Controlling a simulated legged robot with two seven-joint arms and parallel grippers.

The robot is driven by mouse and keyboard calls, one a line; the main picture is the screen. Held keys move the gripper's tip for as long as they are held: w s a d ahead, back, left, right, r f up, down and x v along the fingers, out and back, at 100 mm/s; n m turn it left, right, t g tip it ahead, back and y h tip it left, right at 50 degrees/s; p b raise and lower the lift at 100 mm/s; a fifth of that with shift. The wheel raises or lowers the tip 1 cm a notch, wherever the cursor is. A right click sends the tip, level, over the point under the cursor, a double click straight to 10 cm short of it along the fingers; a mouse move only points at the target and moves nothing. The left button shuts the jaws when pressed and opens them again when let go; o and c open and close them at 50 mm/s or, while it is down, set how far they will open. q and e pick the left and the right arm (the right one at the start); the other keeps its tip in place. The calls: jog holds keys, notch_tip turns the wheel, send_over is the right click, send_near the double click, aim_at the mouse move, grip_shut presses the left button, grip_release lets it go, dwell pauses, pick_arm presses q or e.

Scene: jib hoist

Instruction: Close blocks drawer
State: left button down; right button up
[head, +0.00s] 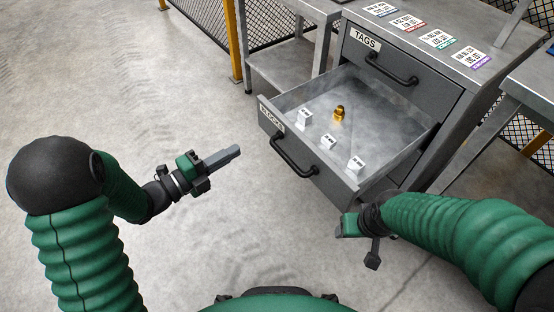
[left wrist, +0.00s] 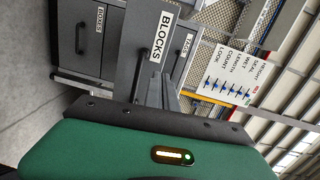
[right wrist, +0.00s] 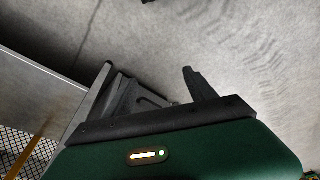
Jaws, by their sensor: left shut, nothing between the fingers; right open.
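The blocks drawer (head: 279,146) is pulled far out of the grey cabinet, with a black bar handle (head: 295,160) on its front. White blocks (head: 328,142) and a gold piece (head: 339,114) lie inside it. My left gripper (head: 232,153) is shut and empty, left of the drawer front and apart from it. In the left wrist view its fingers (left wrist: 163,90) overlap the BLOCKS-labelled front (left wrist: 145,45). My right gripper (head: 368,250) is below the drawer's near right corner, partly hidden by its own wrist. The right wrist view shows its fingers (right wrist: 158,88) spread apart.
Above the blocks drawer, the TAGS drawer (head: 400,72) is shut. Printed cards (head: 437,39) lie on the cabinet top. Metal tables stand left (head: 280,62) and right (head: 530,95) of the cabinet. The floor (head: 180,90) left of the drawer is clear.

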pick_arm(q)
jog(key=f+m, duration=0.1)
jog(key=h+b, duration=0.1)
jog(key=b, duration=0.4)
send_near(287, 129)
jog(key=shift+g, duration=0.3)
jog(key=x, duration=0.6)
jog(key=shift+w+a, duration=0.15)
jog(key=shift+w+d+r, duration=0.15)
jog(key=shift+w+d, duration=0.15)
jog(key=shift+d, duration=0.05)
pick_arm(e)
jog(key=s+x, duration=0.1)
jog(key=x, duration=0.5)
jog(key=shift+s+f, duration=0.2)
jog(key=shift+f, duration=0.05)
pick_arm(q)
jog(key=shift+d, duration=0.1)
